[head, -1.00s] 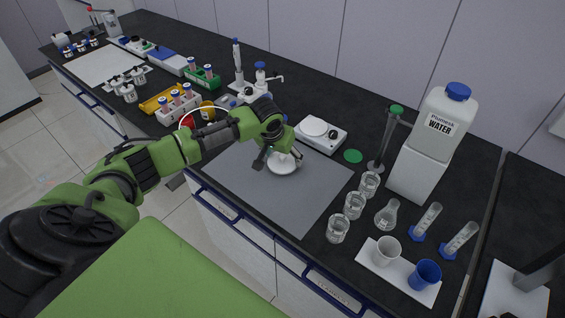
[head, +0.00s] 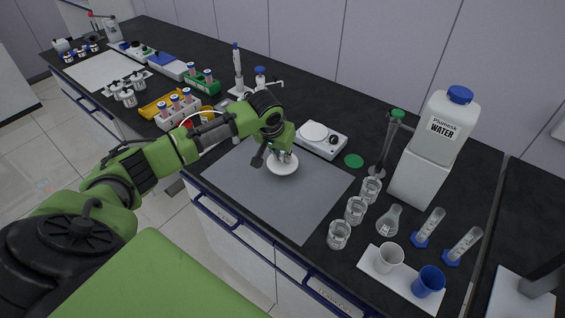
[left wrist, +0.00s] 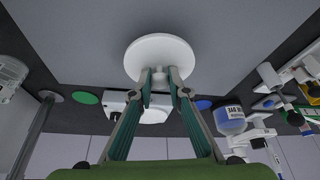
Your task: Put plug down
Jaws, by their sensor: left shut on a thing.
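The plug is a white round disc with a small stem (head: 283,167). It is over the grey mat (head: 290,205) on the bench, near the mat's back edge. My left gripper (head: 277,156) is above it, pointing down, shut on the stem. In the left wrist view the plug (left wrist: 160,55) shows its full disc, with the fingertips of the left gripper (left wrist: 160,82) on both sides of its stem. I cannot tell whether the disc touches the mat. My right gripper is not in view.
A white balance (head: 320,138) stands behind the mat, with a green disc (head: 354,160) beside it. Several glass beakers (head: 356,210) line the mat's right side. A white tray with cups (head: 375,262) is at front right. The front of the mat is clear.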

